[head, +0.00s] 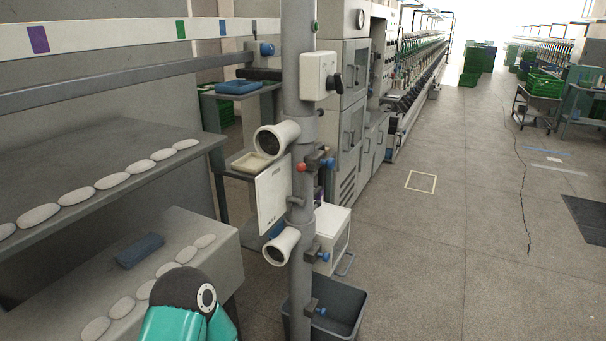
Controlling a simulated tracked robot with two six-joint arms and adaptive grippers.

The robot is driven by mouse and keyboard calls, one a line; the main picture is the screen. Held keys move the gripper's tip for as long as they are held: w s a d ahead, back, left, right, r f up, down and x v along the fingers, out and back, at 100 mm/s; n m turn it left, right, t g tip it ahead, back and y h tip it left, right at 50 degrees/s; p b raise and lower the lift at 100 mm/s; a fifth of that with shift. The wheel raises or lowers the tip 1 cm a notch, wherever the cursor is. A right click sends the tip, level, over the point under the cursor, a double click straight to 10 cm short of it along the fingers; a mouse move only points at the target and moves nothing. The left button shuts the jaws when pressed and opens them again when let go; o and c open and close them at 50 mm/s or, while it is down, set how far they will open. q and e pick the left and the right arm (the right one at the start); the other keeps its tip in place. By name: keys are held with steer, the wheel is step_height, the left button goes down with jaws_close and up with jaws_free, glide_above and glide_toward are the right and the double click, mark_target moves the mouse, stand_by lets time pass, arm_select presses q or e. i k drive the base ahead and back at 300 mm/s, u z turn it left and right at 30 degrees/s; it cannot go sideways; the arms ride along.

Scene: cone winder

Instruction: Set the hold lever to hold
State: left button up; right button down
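A grey vertical post (299,120) stands in the middle of the head view. A small lever with a red ball end (301,167) sits on it beside a white plate (272,197). Higher up, a white box (318,76) carries a black knob or handle (336,83). I cannot tell for sure which of these is the hold lever, or its setting. A teal and black part of my arm shows at the bottom left, below and left of the post. Neither gripper is in view.
Two white cups (277,137) stick out from the post. A dark grey bin (328,310) stands at its foot. Grey shelves with white oval pieces (40,216) and a blue block (139,251) are at left. The winding machine (355,120) stands behind.

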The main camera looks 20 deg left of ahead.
mark_target(300, 168)
steer(key=z, duration=0.05)
steer(key=i, duration=1)
steer(key=u, duration=0.05)
